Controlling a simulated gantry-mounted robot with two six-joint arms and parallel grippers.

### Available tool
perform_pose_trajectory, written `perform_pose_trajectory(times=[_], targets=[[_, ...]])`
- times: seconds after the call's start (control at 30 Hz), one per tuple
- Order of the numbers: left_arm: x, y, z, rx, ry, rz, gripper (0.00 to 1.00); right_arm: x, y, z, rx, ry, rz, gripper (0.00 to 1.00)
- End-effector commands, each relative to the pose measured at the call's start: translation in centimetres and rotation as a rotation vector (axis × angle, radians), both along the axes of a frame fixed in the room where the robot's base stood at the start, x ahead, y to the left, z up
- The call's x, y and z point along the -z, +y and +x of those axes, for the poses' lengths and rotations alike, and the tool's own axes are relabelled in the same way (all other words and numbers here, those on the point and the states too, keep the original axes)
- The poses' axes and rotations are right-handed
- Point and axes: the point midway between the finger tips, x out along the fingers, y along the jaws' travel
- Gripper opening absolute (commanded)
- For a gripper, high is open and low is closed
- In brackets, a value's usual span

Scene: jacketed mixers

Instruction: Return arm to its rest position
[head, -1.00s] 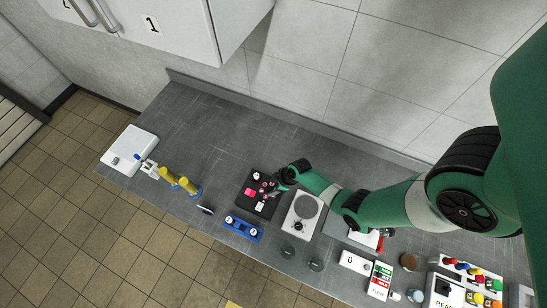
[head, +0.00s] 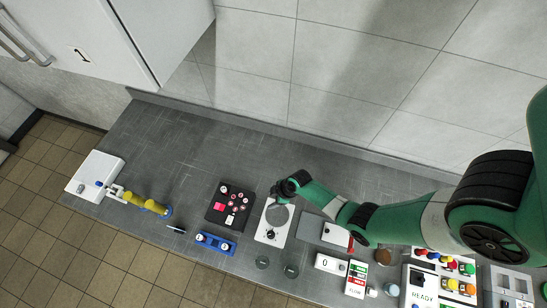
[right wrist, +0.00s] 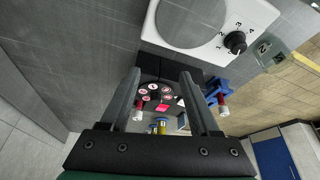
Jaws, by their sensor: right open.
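My right gripper (head: 288,187) is at the end of the green arm, at the back edge of a white stirrer plate (head: 270,236) with a round grey disc and a black knob. In the right wrist view my right gripper (right wrist: 160,76) has its two fingers apart with nothing held between them. The stirrer (right wrist: 205,38) shows at the top of that view. Beyond the fingertips lies the black pad (right wrist: 150,105) with round marks and a pink square; it also shows in the head view (head: 220,220). My left gripper is not in view.
A blue holder (head: 215,243) with two numbered round tops is front of the pad. Yellow cylinders (head: 145,203) and a white board (head: 95,175) stand left. A grey-topped box (head: 322,233) and a button panel (head: 445,268) are right. The bench's back middle is clear.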

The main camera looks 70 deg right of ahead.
Motion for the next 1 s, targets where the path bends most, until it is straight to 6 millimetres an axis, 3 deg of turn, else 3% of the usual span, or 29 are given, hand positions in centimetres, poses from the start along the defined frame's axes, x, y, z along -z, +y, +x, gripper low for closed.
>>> perform_pose_trajectory(times=[0.57,0.63,0.77,0.87,1.0], targets=[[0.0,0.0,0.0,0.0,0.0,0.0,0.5,0.0,0.1,0.0,-0.003,0.0,0.0,0.62],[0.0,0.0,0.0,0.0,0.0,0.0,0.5,-0.4,0.5,0.9,-0.023,-0.011,-0.005,0.62],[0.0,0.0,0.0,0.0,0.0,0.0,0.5,-3.7,0.7,6.2,-0.083,-0.101,-0.038,0.62],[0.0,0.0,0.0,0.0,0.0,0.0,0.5,-9.0,0.8,12.3,-0.131,-0.237,-0.09,0.62],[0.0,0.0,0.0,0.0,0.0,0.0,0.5,-18.8,1.8,20.2,-0.189,-0.459,-0.17,0.62]])
